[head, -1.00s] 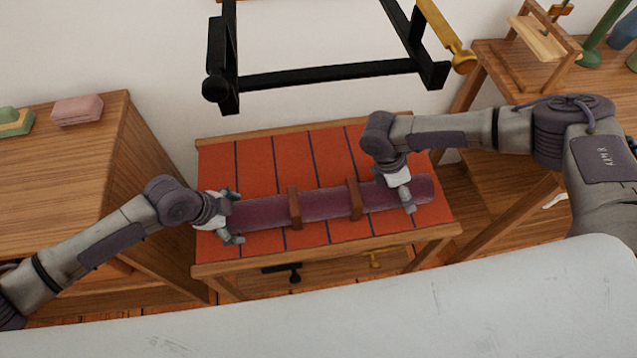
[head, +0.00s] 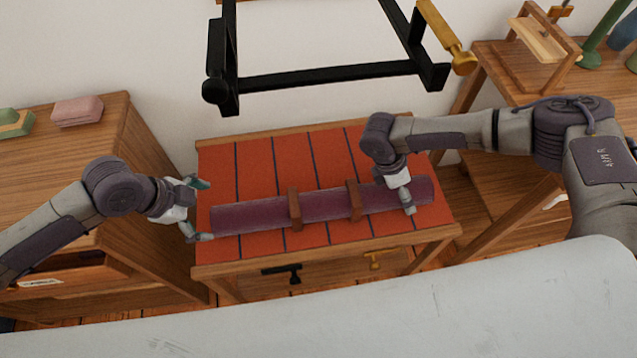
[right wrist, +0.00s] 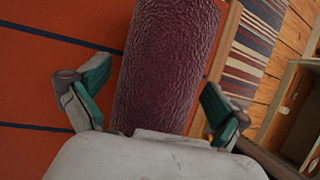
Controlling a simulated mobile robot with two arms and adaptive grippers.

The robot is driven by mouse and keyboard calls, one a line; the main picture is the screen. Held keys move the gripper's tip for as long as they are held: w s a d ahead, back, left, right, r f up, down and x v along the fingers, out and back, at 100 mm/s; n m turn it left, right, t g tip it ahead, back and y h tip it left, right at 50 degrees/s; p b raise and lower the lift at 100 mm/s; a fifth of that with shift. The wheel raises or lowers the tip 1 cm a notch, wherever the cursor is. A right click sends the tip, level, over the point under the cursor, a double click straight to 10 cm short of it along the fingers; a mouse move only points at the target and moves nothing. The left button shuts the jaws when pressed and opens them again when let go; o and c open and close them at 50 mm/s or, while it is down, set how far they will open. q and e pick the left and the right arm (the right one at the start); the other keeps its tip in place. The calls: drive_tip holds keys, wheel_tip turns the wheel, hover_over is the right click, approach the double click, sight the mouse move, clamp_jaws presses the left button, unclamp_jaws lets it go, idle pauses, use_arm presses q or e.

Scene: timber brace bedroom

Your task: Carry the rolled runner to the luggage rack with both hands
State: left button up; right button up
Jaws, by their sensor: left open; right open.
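The rolled runner (head: 325,206) is a purple roll with two brown bands. It lies across the luggage rack (head: 300,157), a wooden stand with an orange-red top and dark stripes. My left gripper (head: 193,208) is open and empty, just beyond the roll's left end and apart from it. My right gripper (head: 405,198) is over the roll's right part. In the right wrist view the roll (right wrist: 165,65) passes between the open fingers of the right gripper (right wrist: 155,105), with gaps beside it. Whether they touch it underneath is hidden.
A wooden cabinet (head: 150,180) with pink and green blocks stands at the left. A wooden table (head: 490,85) stands at the right. A black frame (head: 330,75) with a brass-coloured handle is above the rack's far side. A pale surface (head: 330,310) fills the foreground.

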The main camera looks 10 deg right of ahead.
drive_tip(key=v, duration=1.2)
idle(0.3)
